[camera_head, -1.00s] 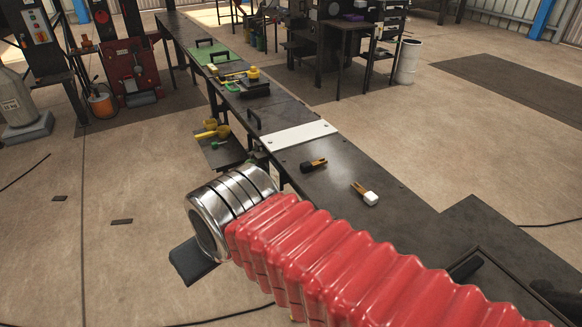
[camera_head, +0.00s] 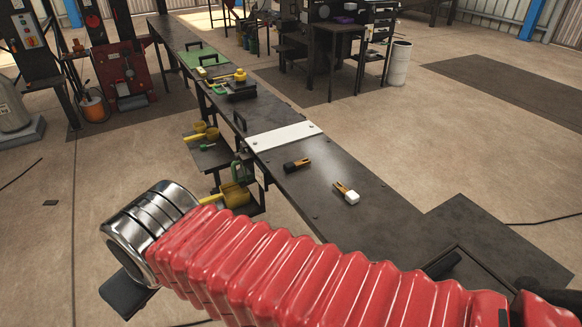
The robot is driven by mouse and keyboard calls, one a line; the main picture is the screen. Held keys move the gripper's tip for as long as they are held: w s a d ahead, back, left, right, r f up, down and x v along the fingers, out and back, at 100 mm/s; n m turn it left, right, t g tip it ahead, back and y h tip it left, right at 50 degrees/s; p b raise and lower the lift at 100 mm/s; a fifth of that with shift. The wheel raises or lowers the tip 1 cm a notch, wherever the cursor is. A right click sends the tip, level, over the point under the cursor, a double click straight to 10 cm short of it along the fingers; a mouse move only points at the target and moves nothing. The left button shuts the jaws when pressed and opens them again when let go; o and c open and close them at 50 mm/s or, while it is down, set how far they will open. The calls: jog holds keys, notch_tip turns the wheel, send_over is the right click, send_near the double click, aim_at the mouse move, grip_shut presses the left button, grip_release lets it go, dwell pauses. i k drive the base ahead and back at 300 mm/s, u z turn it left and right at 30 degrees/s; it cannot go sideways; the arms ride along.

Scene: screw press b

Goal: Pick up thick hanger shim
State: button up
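Two small pieces lie apart on the dark bench top (camera_head: 335,222). One is black with a tan end (camera_head: 297,165); the other is tan with a white block end (camera_head: 347,194). I cannot tell which, if either, is the thick hanger shim. My red-sleeved arm crosses the foreground to a silver wrist collar at the left. A dark part of my gripper (camera_head: 127,294) shows below the collar, over the floor, left of the bench and apart from both pieces. The rest of the gripper is hidden, and its opening cannot be seen.
A white plate (camera_head: 284,136) lies across the bench behind the pieces. Yellow-handled tools (camera_head: 232,195) sit on low shelves at the bench's left side. A green mat (camera_head: 199,58) and more tools lie farther along. The floor at left is mostly clear.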

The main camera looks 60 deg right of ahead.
aim_at(297, 165)
jog(key=i, duration=2.45)
jog(key=z, duration=2.75)
